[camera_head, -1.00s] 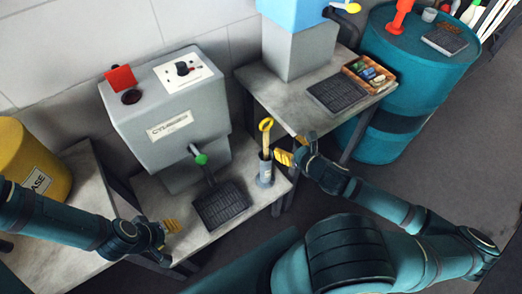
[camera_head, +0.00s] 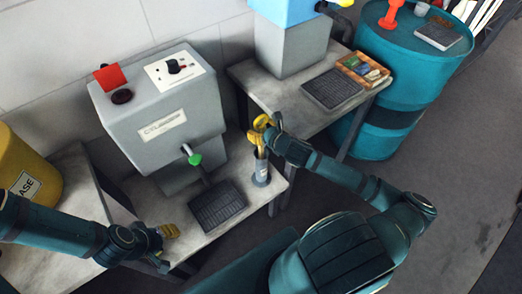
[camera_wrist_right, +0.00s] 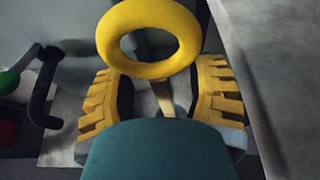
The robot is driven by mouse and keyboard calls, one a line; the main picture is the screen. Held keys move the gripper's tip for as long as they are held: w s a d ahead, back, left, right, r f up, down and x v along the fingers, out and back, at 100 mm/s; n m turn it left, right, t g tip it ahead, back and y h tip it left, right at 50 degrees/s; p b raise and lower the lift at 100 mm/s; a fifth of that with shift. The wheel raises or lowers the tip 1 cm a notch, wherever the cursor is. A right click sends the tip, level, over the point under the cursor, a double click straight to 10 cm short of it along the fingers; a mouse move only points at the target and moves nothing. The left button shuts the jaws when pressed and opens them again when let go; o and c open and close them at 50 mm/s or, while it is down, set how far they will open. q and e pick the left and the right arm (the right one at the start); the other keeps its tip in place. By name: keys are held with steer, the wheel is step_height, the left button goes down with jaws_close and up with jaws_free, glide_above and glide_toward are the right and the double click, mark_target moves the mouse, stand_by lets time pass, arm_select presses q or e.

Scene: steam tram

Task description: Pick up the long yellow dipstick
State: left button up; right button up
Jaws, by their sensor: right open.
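The long yellow dipstick (camera_head: 258,153) stands upright in a small grey holder (camera_head: 261,175) at the right edge of the bench beside the grey machine. Its ring handle (camera_wrist_right: 150,38) shows large in the right wrist view. My right gripper (camera_head: 262,129) is at the top of the dipstick. In the wrist view its yellow fingers (camera_wrist_right: 165,100) are apart, one on each side of the shaft below the ring, with gaps visible. My left gripper (camera_head: 170,231) is over the front of the bench, away from the dipstick; its finger opening is unclear.
The grey machine (camera_head: 165,130) with a green-knobbed lever (camera_head: 194,159) stands left of the dipstick. A dark grate (camera_head: 218,207) lies before it. A higher table (camera_head: 280,110) with a tray of coloured items (camera_head: 363,70) is to the right, beside a teal drum (camera_head: 415,75).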

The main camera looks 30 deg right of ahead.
jaws_close()
steer(key=shift+r, duration=0.1)
stand_by(0.4)
step_height(320, 180, up, 52)
steer(key=p, duration=1.3)
steer(key=shift+p, duration=0.3)
stand_by(0.9)
steer(key=shift+f, duration=0.2)
